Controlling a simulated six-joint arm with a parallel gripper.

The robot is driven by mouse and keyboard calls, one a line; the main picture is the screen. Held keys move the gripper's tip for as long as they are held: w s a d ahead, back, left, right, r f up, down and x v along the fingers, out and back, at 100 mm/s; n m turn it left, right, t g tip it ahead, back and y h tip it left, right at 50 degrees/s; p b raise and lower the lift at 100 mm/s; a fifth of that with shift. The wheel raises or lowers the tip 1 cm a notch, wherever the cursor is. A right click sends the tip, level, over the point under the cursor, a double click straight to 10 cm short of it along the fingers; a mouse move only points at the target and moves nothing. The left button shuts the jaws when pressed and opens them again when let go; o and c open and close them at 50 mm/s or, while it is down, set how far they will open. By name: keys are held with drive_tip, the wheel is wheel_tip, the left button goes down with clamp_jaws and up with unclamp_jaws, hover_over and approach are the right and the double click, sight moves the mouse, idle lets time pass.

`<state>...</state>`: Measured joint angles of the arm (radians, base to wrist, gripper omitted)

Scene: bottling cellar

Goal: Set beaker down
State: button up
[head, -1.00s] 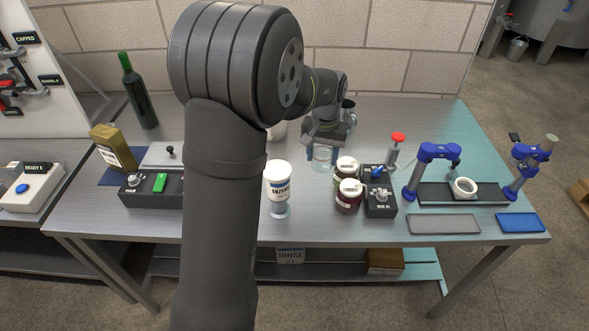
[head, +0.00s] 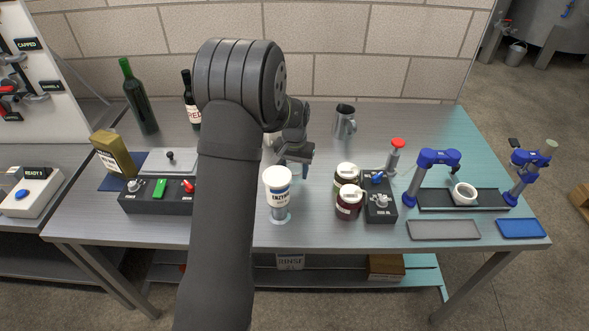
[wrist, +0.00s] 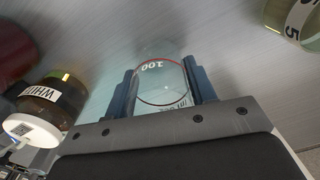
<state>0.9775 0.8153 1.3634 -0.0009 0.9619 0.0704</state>
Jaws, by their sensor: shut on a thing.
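In the wrist view, a clear glass beaker (wrist: 160,88) with a red line and the mark 100 stands between the two blue fingers of my gripper (wrist: 160,92). The fingers are shut on its sides. In the head view my gripper (head: 294,170) points down over the middle of the table, behind the white enzyme tub. The beaker is hardly visible there, largely hidden by the tub and my gripper. I cannot tell whether its base touches the table.
The enzyme tub (head: 278,187) stands in front of my gripper. Two dark jars (head: 349,203) and a black switch box (head: 380,202) are to the right. A metal jug (head: 345,122) stands behind. Table between jug and jars is clear. My arm hides part of the left side.

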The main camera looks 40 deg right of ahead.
drive_tip(key=shift+f, duration=0.1)
drive_tip(key=o, duration=1)
drive_tip(key=shift+c, duration=0.2)
wheel_tip(320, 180, up, 12)
wheel_tip(320, 180, down, 12)
drive_tip(key=shift+r, duration=2.1)
drive_tip(key=shift+f, duration=0.1)
